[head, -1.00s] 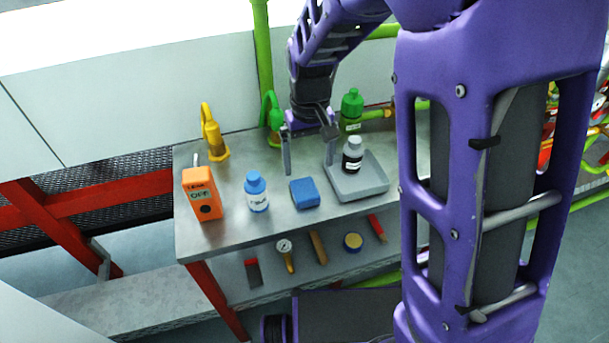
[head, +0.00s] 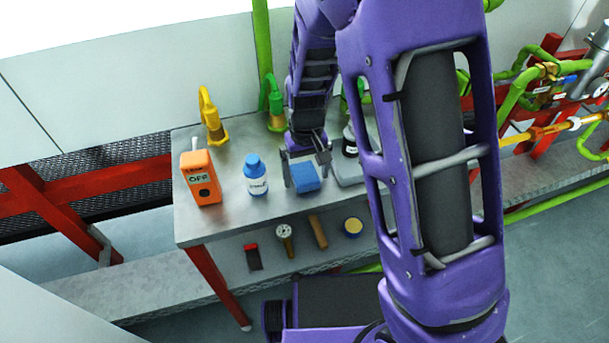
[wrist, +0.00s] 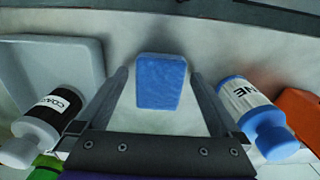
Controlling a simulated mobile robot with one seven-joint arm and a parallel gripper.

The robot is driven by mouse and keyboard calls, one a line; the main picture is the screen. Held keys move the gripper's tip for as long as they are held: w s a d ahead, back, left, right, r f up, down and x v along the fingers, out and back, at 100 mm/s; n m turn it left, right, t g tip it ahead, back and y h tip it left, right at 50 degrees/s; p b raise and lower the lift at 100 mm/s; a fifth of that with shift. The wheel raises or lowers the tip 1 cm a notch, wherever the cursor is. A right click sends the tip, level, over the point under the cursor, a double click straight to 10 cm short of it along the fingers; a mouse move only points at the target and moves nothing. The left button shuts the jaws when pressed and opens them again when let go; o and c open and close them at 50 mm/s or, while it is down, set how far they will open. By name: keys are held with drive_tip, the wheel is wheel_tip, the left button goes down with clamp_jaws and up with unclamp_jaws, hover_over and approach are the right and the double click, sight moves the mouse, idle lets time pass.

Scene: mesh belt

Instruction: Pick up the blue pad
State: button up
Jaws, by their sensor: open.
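The blue pad (head: 306,178) lies on the grey metal table, between the blue-capped bottle and the grey tray. My gripper (head: 305,176) is over the pad, pointing down, with its fingers apart on either side of it. In the wrist view the blue pad (wrist: 161,82) sits between and slightly beyond the two open fingertips (wrist: 160,78). A gap shows on both sides of the pad, so the fingers do not appear to touch it. The exact height of the fingertips above the table is hard to tell.
A white bottle with a blue cap (head: 256,176) stands close left of my gripper, and an orange device (head: 201,178) beyond it. A grey tray (wrist: 85,60) and a black-and-white bottle (wrist: 48,119) are close on the other side. Yellow and green valves stand behind.

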sight(306, 176)
drive_tip(key=c, duration=1.3)
drive_tip(key=shift+o, duration=0.2)
wheel_tip(306, 176, up, 10)
drive_tip(key=shift+p, duration=0.35)
drive_tip(key=o, duration=0.8)
drive_tip(key=c, duration=0.7)
drive_tip(key=shift+s, duration=0.1)
